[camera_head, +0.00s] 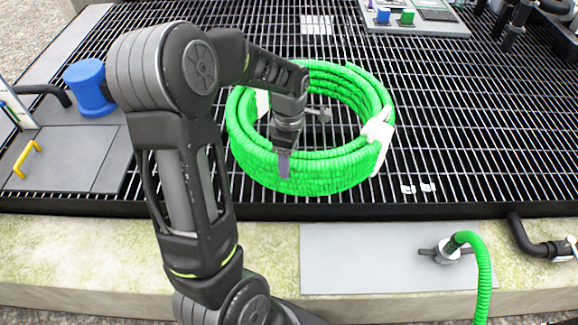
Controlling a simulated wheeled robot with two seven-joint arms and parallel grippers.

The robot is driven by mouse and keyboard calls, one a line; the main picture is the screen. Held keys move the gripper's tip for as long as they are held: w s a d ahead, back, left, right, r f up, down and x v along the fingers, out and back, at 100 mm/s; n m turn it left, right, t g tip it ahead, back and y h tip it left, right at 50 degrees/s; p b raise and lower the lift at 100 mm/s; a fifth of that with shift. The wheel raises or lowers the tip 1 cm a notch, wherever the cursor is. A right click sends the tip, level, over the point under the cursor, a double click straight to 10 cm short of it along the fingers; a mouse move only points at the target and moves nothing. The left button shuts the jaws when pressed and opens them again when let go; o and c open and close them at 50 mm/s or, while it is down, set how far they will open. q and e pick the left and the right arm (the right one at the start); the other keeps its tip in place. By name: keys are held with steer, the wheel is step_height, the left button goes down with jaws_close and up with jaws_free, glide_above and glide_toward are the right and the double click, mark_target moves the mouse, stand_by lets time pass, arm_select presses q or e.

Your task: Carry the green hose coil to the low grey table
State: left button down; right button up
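The green hose coil (345,166) lies on a dark metal grating, with white wraps at its right and upper left. My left gripper (284,158) is at the coil's near-left wall. One finger shows in front of the outer side of the hose; the other finger is hidden, so I cannot tell whether it is shut on the coil. My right gripper is not in view. I cannot make out a low grey table for certain.
A grey plate (385,270) lies on the near ledge, with a fitting and another green hose (483,275) at its right. A blue cylinder (90,87) stands at left by grey panels with a yellow handle (27,158). The grating right of the coil is mostly clear.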

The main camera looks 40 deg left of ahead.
mark_target(336, 147)
arm_select(q)
steer(key=shift+w+r, duration=0.15)
steer(key=shift+r, duration=1.35)
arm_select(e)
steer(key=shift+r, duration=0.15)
arm_select(q)
steer(key=shift+w, duration=0.1)
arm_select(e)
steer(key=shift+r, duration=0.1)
